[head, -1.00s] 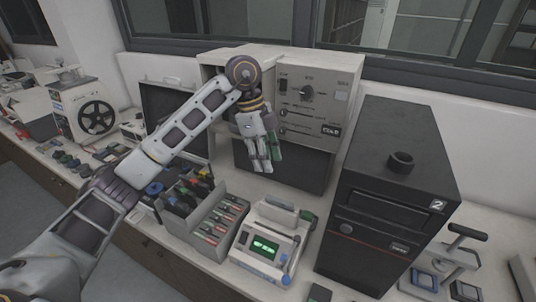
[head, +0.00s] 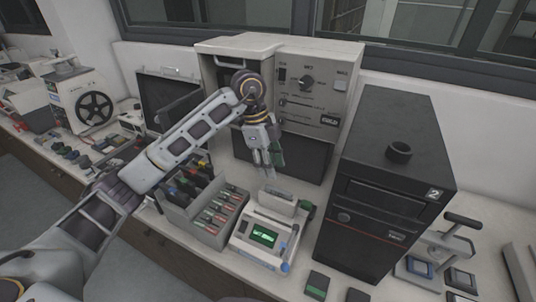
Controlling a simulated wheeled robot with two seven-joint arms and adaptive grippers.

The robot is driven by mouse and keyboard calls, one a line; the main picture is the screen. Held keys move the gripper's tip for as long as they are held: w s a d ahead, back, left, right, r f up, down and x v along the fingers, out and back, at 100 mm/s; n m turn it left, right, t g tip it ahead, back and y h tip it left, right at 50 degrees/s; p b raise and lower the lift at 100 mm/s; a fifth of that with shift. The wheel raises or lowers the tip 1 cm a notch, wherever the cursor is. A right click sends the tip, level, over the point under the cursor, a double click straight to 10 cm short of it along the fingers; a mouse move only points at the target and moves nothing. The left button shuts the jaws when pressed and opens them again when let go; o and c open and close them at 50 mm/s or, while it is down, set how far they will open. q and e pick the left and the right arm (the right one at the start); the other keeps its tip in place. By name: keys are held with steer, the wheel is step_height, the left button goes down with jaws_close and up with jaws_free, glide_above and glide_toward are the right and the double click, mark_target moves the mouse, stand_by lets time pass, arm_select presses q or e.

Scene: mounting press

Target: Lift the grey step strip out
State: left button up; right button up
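A pale grey upright piece (head: 276,202), which looks like the grey step strip, stands at the back of a small light-coloured device (head: 243,247) with a lit green display. I cannot tell how deep it sits. My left gripper (head: 265,172) points down just above and behind this piece, apart from it as far as I can see. Its fingers are small and seen at an angle, so their opening is unclear. A dark green patch shows beside the fingers; I cannot tell what it is. My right gripper is not in view.
A grey bin (head: 206,234) with coloured items stands left of the device. A tall black unit (head: 375,215) marked 2 stands close on the right. A beige control cabinet (head: 345,62) is behind. Small dark green-topped blocks (head: 317,285) lie in front.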

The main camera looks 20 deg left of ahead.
mark_target(278, 189)
arm_select(q)
steer(key=shift+p+x, duration=0.4)
steer(key=shift+x, duration=3.7)
steer(key=shift+a, duration=0.1)
steer(key=shift+c, duration=0.5)
steer(key=c, duration=0.7)
jaws_close()
